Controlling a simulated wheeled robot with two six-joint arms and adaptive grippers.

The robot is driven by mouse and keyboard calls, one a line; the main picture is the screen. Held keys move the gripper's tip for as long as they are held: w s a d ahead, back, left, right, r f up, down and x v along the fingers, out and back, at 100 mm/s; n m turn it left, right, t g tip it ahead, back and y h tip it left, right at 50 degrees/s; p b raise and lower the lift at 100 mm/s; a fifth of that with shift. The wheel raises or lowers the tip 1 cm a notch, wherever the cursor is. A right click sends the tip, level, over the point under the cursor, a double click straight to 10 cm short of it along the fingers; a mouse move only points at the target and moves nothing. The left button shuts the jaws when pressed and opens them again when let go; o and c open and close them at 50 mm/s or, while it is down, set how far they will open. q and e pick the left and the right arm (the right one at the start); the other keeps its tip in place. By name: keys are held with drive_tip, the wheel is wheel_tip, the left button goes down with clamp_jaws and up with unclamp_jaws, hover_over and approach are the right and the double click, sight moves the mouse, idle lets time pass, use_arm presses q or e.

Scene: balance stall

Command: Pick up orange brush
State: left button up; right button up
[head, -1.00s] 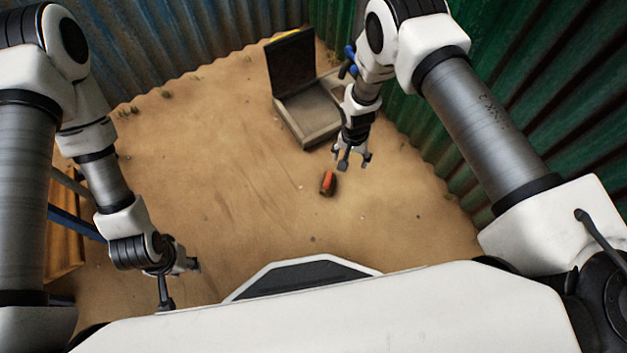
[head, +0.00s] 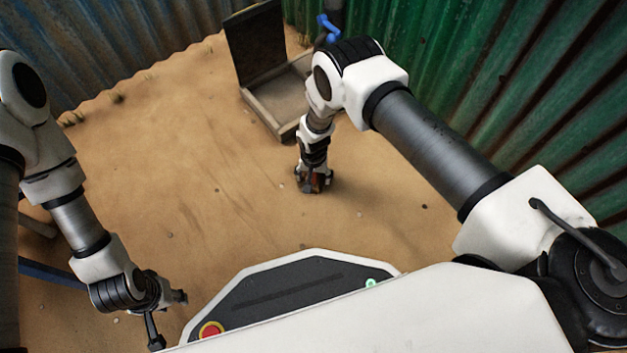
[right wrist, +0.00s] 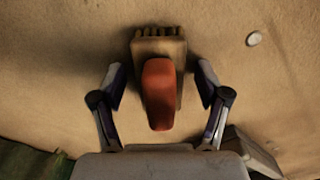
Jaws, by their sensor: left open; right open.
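The orange brush (right wrist: 159,93) lies on the sandy ground, with an orange back and a tan bristle part at its far end in the right wrist view. My right gripper (right wrist: 162,88) is open, with one finger on each side of the brush and a visible gap on both sides. In the head view my right gripper (head: 314,181) points down at the ground and hides most of the brush; a small orange bit (head: 316,182) shows between the fingers. My left gripper (head: 168,318) is open and empty at the lower left, away from the brush.
An open case (head: 272,103) with a raised dark lid stands behind my right gripper. Green corrugated sheeting (head: 450,70) closes the right side and bluish sheeting (head: 130,45) the back left. A pale pebble (right wrist: 254,39) lies near the brush. The middle ground is clear.

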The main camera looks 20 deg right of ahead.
drive_tip(key=shift+r, duration=0.2)
drive_tip(key=shift+c, duration=0.4)
clamp_jaws()
wheel_tip(320, 180, up, 9)
drive_tip(key=p, duration=0.6)
drive_tip(key=shift+r, duration=0.55)
drive_tip(key=shift+f, duration=0.1)
